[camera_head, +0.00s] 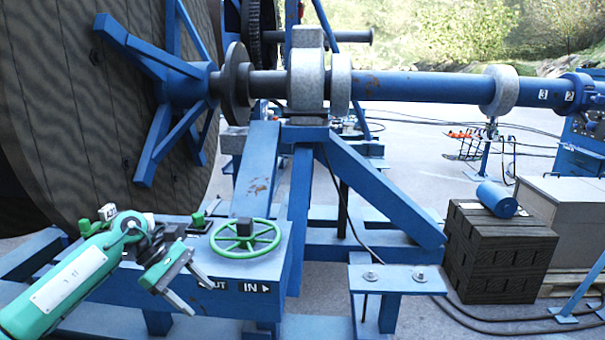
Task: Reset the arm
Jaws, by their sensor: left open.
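My left arm comes in from the lower left with its green and white links. My left gripper (177,294) is open and empty, its two grey fingers pointing down and to the right. It is in front of the blue frame and to the left of the green handwheel (246,238), with a gap between them. The handwheel lies flat on the blue bench top (205,262), above the "OUT" and "IN" labels. My right gripper is not in view.
A large cable reel (60,110) fills the left. A blue shaft (420,86) runs right from the grey bearing (307,75). A blue cylinder (497,199) lies on a dark block stack (498,255) beside a cardboard box (565,220). Cables (500,315) lie on the floor.

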